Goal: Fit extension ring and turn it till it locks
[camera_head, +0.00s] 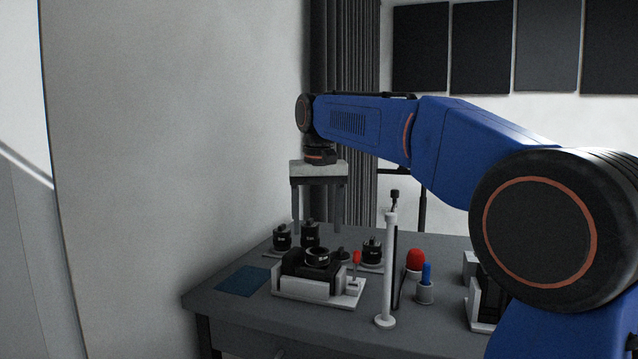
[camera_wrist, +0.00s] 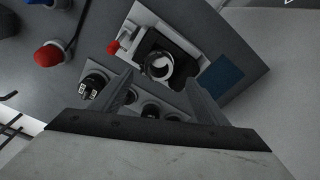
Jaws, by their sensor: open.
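A black camera-like body (camera_head: 296,262) sits in a white cradle (camera_head: 316,291) on the grey table. A round black mount or ring (camera_head: 317,257) faces up on it, and this also shows in the wrist view (camera_wrist: 159,66). I cannot tell whether that circle is the extension ring or the body's own mount. Several short black cylinders stand behind, including one at left (camera_head: 282,238) and one at right (camera_head: 372,250); a small low black piece (camera_head: 343,253) lies between. My gripper (camera_head: 318,229) points down, open and empty, above the table's back part.
A red-tipped lever (camera_head: 356,260) stands at the cradle's right end. A tall white post (camera_head: 387,275), a red knob (camera_head: 414,260) and a blue-topped piece (camera_head: 427,273) stand to the right. A flat blue mat (camera_head: 242,281) lies at left. A black-and-white unit (camera_head: 483,300) is at far right.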

